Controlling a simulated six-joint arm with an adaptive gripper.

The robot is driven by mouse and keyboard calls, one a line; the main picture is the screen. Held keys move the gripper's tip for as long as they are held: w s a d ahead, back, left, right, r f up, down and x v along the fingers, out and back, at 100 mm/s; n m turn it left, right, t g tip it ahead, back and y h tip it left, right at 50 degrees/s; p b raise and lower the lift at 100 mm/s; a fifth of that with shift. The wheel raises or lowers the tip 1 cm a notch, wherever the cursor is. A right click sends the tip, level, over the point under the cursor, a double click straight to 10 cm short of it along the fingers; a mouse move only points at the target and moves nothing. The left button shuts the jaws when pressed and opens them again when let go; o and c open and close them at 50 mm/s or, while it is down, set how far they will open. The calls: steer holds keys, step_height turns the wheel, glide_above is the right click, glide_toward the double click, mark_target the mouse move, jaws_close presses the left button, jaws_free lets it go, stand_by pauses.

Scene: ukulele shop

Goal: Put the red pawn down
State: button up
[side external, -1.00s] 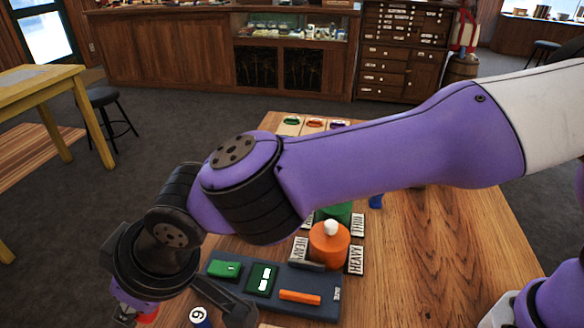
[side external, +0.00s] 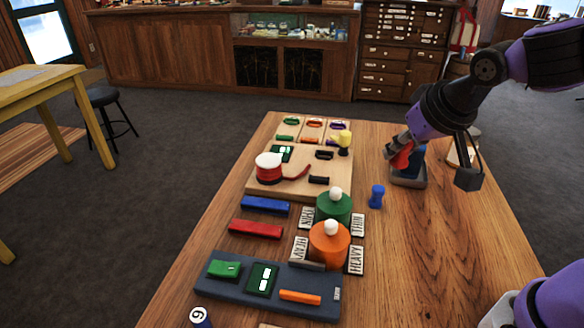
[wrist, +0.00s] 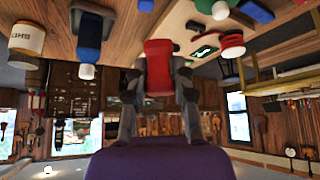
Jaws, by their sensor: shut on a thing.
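The red pawn (side external: 402,157) is held in my gripper (side external: 398,151) at the right side of the wooden table. In the wrist view the pawn (wrist: 158,68) lies between both fingers of my gripper (wrist: 158,84), which is shut on it. In the side view it overlaps a small grey stand (side external: 409,181) with a blue piece (side external: 419,157) in it. I cannot tell whether the pawn touches the stand. A blue pawn (side external: 376,196) stands upright on the table, left of and nearer than the stand.
A pale canister (side external: 463,151) stands right of the stand, partly behind my gripper. Green (side external: 333,208) and orange (side external: 329,245) knobbed cylinders stand left of the blue pawn. A wooden board (side external: 256,186) with several small items lies further left.

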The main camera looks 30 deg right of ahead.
steer(key=s+d+f+m+g+h, duration=0.2)
steer(key=s+m+g, duration=0.25)
steer(key=m, duration=0.55)
steer(key=s+d+f+m+g+h, duration=0.25)
steer(key=m+g, duration=0.25)
steer(key=m, duration=0.4)
steer(key=shift+m, duration=0.5)
steer(key=d+f, duration=0.2)
steer(key=d, duration=0.1)
steer(key=s+d+f, duration=0.1)
steer(key=d+f, duration=0.1)
steer(key=d, duration=0.1)
steer(key=d+f, duration=0.2)
steer(key=d, duration=0.2)
steer(key=shift+s+d+f, duration=0.1)
steer(key=shift+s, duration=0.3)
steer(key=shift+d+f, duration=0.15)
steer(key=shift+f, duration=1.95)
steer(key=o, duration=0.9)
steer(key=shift+f, duration=0.15)
steer(key=shift+c, duration=0.2)
